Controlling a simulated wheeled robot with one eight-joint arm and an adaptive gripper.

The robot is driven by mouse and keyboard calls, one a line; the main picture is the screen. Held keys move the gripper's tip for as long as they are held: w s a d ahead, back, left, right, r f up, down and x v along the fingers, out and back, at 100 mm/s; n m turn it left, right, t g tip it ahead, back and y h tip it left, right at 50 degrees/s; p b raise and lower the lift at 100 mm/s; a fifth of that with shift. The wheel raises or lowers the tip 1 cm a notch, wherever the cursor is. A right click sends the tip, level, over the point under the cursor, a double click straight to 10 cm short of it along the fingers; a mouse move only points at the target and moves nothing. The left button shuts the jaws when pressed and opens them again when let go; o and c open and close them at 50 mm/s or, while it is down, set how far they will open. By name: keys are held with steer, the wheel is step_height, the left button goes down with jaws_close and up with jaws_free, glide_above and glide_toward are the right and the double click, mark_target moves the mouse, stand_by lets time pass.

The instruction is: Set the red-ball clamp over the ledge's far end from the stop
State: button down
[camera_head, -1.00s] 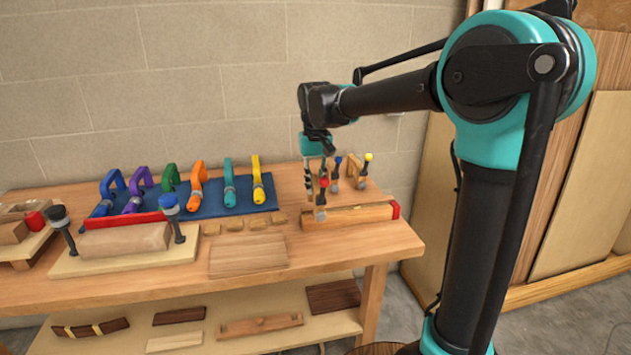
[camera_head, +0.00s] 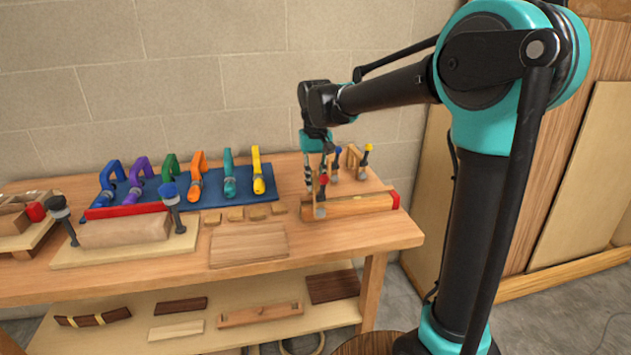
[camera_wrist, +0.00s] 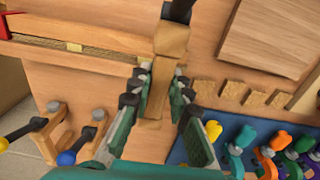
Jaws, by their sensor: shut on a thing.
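My gripper (camera_head: 315,172) is shut on the red-ball clamp (camera_head: 320,200), a small wooden clamp with a dark screw and red ball. In the wrist view the clamp's wooden bar (camera_wrist: 171,42) lies between my fingers (camera_wrist: 157,98); its red ball is not clear there. The ledge (camera_head: 360,205) is a long wooden bar with the red stop (camera_head: 395,199) at its right end. The clamp is upright at the ledge's left end, away from the stop, its screw end in front of the ledge's front face. I cannot tell whether it touches the ledge.
A blue-ball clamp (camera_head: 337,160) and a yellow-ball clamp (camera_head: 365,160) stand behind the ledge. Small wood blocks (camera_head: 236,214) and a flat board (camera_head: 249,245) lie to the left. Several coloured clamps rest on a blue mat (camera_head: 215,199).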

steer(key=shift+f, duration=0.2)
steer(key=shift+f, duration=1.6)
steer(key=shift+f, duration=0.25)
stand_by(0.5)
steer(key=c, duration=1.3)
jaws_free()
steer(key=shift+c, duration=0.2)
step_height(320, 180, up, 12)
steer(key=shift+r, duration=0.1)
steer(key=shift+r, duration=2.9)
